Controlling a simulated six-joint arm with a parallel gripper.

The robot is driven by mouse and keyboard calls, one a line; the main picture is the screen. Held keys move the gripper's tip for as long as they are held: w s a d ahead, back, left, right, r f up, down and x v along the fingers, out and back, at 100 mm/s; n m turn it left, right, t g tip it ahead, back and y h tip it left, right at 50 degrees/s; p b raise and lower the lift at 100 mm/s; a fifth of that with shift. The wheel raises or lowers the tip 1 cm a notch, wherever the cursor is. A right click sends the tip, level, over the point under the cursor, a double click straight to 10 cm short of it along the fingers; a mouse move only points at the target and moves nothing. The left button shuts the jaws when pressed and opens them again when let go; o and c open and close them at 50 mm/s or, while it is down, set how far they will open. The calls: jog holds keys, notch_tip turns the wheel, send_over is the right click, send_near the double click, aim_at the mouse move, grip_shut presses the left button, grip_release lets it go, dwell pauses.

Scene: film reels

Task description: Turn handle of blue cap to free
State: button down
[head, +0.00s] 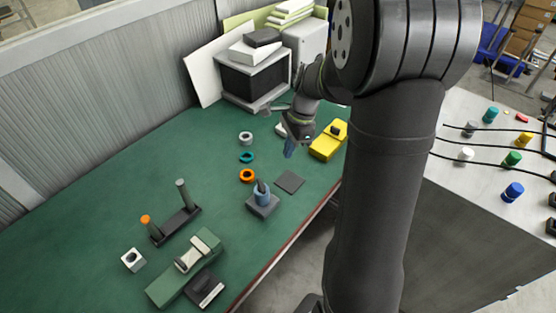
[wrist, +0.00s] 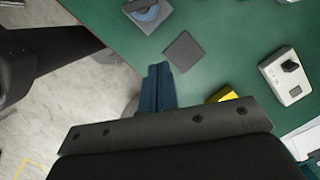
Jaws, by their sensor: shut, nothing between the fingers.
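The blue cap (head: 262,197) is a round blue piece with a dark upright handle, seated on a grey block (head: 262,208) near the bench's front edge. In the wrist view the blue cap (wrist: 147,12) shows at the top edge, partly cut off, so its handle is not clear there. My gripper (head: 289,151) is above the bench, behind and to the right of the cap, apart from it. In the wrist view its blue fingers (wrist: 158,72) are shut together with nothing between them.
A dark square plate (head: 290,181) lies right of the cap. A yellow device (head: 329,140) is at right; a two-post stand (head: 175,224) and green fixture (head: 184,270) are at front left.

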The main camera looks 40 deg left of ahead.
aim_at(260, 178)
jog(key=s+a+f, duration=0.3)
jog(key=s+f, duration=0.2)
jog(key=f, duration=0.3)
jog(key=shift+s+a+f, duration=0.15)
jog(key=shift+f, duration=0.2)
jog(key=shift+s+a+n, duration=0.2)
jog(key=shift+n, duration=0.2)
jog(key=n, duration=0.3)
jog(key=a+n+h, duration=0.1)
jog(key=shift+s+a+n, duration=0.1)
jog(key=shift+s+n, duration=0.3)
jog(key=shift+a, duration=0.1)
dwell(0.8)
